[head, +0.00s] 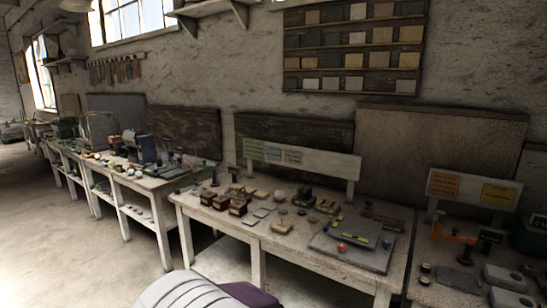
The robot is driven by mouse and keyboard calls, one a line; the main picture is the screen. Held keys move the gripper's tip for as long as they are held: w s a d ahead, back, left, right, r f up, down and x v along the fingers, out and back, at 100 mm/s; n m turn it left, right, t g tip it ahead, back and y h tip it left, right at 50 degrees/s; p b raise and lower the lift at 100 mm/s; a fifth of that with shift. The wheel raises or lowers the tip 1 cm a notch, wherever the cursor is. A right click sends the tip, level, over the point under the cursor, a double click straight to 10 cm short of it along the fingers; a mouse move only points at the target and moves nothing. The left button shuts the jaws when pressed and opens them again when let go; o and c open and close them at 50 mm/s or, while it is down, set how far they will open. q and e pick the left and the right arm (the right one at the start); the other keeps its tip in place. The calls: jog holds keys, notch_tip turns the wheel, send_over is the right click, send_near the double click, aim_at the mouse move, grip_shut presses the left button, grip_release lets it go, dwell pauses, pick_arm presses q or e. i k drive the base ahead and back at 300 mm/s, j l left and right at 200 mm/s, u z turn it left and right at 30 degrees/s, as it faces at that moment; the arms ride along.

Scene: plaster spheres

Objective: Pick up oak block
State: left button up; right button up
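Several small wooden-looking blocks stand on the middle white table (288,257). Brown blocks (237,208) sit near its left front, with another dark brown block (207,198) beside them. The blocks are too small in the head view to tell which one is the oak block. Neither of my grippers is in view.
A grey slab (340,256) with a level-like yellow-green tool and a small red object (341,247) takes up the table's right part. A label board (300,162) stands along its back. Other cluttered tables flank it. Open floor (90,255) lies at the left.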

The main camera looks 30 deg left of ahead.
aim_at(206, 197)
jog(key=j+u, duration=0.15)
jog(key=j, duration=0.3)
jog(key=i+j+u, duration=0.2)
jog(key=j, duration=0.25)
jog(key=j+u, duration=0.15)
jog(key=j, duration=0.3)
jog(key=i+j+u, duration=0.15)
jog(key=j, duration=0.25)
jog(key=i+j+u, duration=0.2)
jog(key=j, duration=0.2)
jog(key=i+j+u, duration=0.15)
jog(key=j, duration=0.25)
